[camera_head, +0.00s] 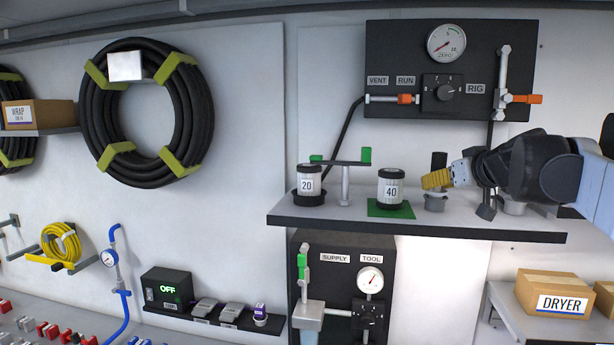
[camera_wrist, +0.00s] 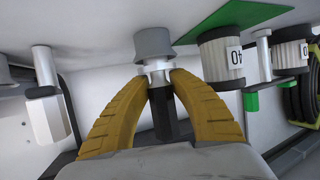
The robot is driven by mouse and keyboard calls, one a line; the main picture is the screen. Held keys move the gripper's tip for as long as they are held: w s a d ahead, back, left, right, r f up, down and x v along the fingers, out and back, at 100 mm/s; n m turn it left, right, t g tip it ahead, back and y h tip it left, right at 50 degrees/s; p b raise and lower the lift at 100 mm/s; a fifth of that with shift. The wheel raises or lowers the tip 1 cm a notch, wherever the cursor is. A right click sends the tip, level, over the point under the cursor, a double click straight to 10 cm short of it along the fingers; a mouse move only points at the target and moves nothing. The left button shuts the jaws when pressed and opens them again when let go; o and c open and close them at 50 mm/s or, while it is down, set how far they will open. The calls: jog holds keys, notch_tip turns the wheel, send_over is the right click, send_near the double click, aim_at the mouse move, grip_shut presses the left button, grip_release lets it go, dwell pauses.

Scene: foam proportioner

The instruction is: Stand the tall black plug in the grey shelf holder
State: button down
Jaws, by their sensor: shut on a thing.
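The tall black plug (camera_head: 439,159) is upright, its black top showing above my gripper (camera_head: 437,181) in the head view. In the wrist view, which looks upside down, my yellow fingers (camera_wrist: 160,80) are shut around the plug's silver neck, and the black body (camera_wrist: 166,118) shows between them. The grey shelf holder (camera_head: 435,203) is directly below the fingers on the shelf; it also shows in the wrist view (camera_wrist: 154,44). The plug's silver end meets the holder's mouth, lined up with it. How deep it sits is hidden.
The shelf (camera_head: 330,219) carries the 20 canister (camera_head: 309,184) and the 40 canister (camera_head: 391,187), the latter on a green pad (camera_head: 390,211). A second grey holder (camera_head: 515,208) is to the right. A gauge panel (camera_head: 400,55) is mounted above the shelf.

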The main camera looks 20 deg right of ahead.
jog(key=c, duration=1.2)
grip_release()
jog(key=shift+o, duration=0.2)
jog(key=shift+r, duration=0.1)
jog(key=shift+r, duration=0.35)
jog(key=v, duration=1.1)
jog(key=a+f+n+g+y, duration=0.1)
jog(key=a+f+g+y, duration=0.2)
jog(key=a+f, duration=1.3)
jog(key=s+a+f+g, duration=0.1)
jog(key=s+a+f, duration=0.4)
jog(key=a+f, duration=0.3)
jog(key=s+a+f+n+g, duration=0.1)
jog(key=s+a+f+g, duration=0.1)
jog(key=s+a+f, duration=0.3)
jog(key=a+f, duration=0.3)
jog(key=f, duration=0.3)
jog(key=shift+a+f+h+p, duration=0.2)
jog(key=shift+a+h+p, duration=0.1)
jog(key=shift+p, duration=0.05)
